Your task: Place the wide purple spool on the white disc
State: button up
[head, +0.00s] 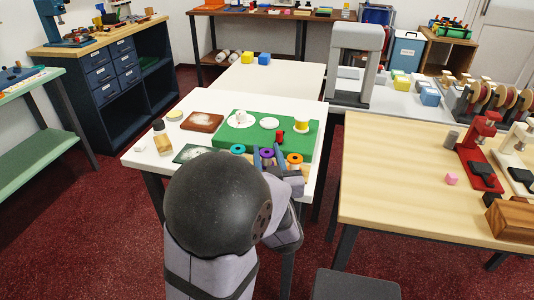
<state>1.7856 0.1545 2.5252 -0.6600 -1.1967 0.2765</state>
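A purple spool (267,153) stands near the front edge of the green mat (222,139), between a teal spool (238,149) and an orange spool (294,159). My gripper (268,157) is at the purple spool, with one blue finger on each side of it. The fingers are apart, but I cannot tell whether they touch the spool. My arm hides the near side. A bare white disc (269,122) lies farther back on the mat. Another white disc (232,122) to its left bears a small white object (241,116).
A yellow spool (301,123) stands on a pale disc at the right of the mat. A small red object (279,136) lies between the purple spool and the bare disc. A brown board (202,122), a dark patterned tile (193,153) and a bottle (161,138) are at the left.

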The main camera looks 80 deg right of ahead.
aim_at(268, 158)
jog(key=o, duration=0.3)
jog(key=shift+a+f+b, duration=0.1)
jog(key=shift+a+b, duration=0.05)
jog(key=shift+b, duration=0.6)
jog(key=shift+s+a+b, duration=0.15)
jog(key=shift+a+b, duration=0.15)
jog(key=shift+b, duration=0.75)
jog(key=b+v, duration=0.1)
jog(key=b, duration=0.3)
jog(key=shift+s+a+f, duration=0.15)
jog(key=shift+a, duration=0.15)
jog(key=shift+r+b+v, duration=0.25)
jog(key=shift+b+v, duration=0.35)
jog(key=shift+v, duration=0.6)
jog(key=shift+c, duration=0.3)
jog(key=shift+c, duration=1.3)
